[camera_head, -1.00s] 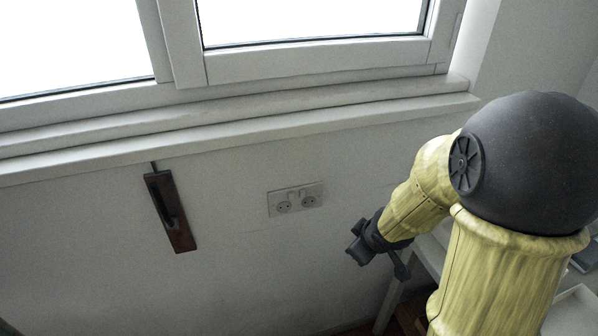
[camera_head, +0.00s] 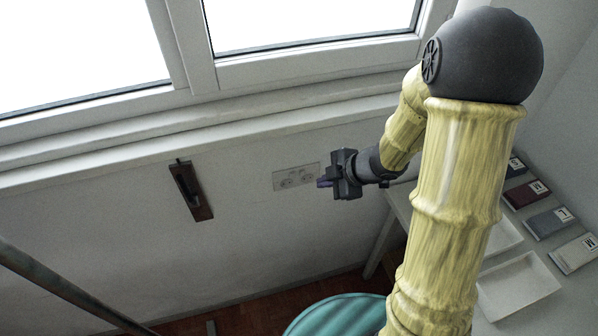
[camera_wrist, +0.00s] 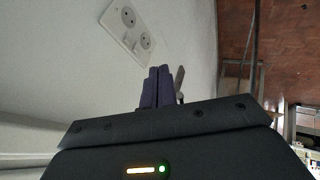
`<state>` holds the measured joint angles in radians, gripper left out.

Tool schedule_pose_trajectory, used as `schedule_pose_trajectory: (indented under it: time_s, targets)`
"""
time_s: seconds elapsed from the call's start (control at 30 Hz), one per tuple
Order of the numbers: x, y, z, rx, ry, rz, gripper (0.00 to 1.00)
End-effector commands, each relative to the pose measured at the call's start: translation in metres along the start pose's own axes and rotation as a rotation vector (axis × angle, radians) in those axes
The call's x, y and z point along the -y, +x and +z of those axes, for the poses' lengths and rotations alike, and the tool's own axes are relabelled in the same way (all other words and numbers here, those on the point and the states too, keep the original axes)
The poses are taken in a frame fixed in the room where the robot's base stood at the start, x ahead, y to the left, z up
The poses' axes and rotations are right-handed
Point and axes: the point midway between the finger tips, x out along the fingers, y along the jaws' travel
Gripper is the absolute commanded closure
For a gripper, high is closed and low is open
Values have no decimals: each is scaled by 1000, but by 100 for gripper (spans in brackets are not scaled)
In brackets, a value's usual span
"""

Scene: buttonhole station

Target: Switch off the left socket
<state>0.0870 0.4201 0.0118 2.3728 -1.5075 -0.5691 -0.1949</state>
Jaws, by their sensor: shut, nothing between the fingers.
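The white double socket plate (camera_head: 296,177) is on the wall below the window sill, with two round outlets side by side. It also shows in the wrist view (camera_wrist: 113,33), tilted, at upper left. The left socket's outlet (camera_head: 286,183) is visible; its switch is too small to read. My gripper (camera_head: 324,182) is at the right end of the plate in the head view, and whether it touches cannot be told. Its purple fingers (camera_wrist: 158,86) are together and empty in the wrist view, below the plate with a gap in the picture.
A dark brown wooden holder (camera_head: 190,190) hangs on the wall left of the socket. A white table (camera_head: 564,309) with trays and several small boxes stands at right. A teal round object (camera_head: 335,316) is at the bottom.

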Motion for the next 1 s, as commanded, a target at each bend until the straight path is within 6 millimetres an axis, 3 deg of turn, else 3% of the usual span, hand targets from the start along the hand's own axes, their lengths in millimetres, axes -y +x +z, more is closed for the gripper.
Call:
schedule_pose_trajectory:
  time_s: [0.33,0.87,1.0]
  targets:
    - [1,14,0,0,0,-2,100]
    - [1,102,0,1,1,-3,100]
    - [-21,106,-3,1,1,1,100]
